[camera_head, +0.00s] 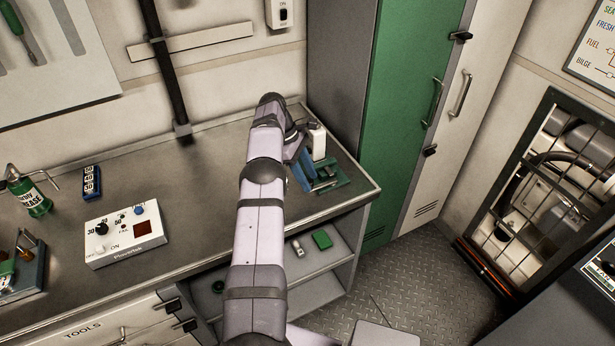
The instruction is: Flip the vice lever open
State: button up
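The vice (304,173) has blue jaws on a green base and sits on the right end of the grey workbench (215,187). A small dark bar (325,184) shows at its front; I cannot tell for sure whether it is the lever or how it is set. My arm reaches up from the bottom of the picture and bends down at the vice's back left. My gripper (297,148) is just above and behind the blue jaws, partly hidden by my arm. Its fingers are too small and covered to tell open from shut, or touching from apart.
A white block-like part (317,141) stands upright right behind the vice. A tall green locker (405,120) is close on the right. The bench middle is clear.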

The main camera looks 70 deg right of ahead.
jog(key=shift+r+b, duration=0.3)
jog(key=shift+r, duration=0.2)
notch_tip(320, 180, up, 9)
jog(key=p, duration=0.4)
dwell(0.4)
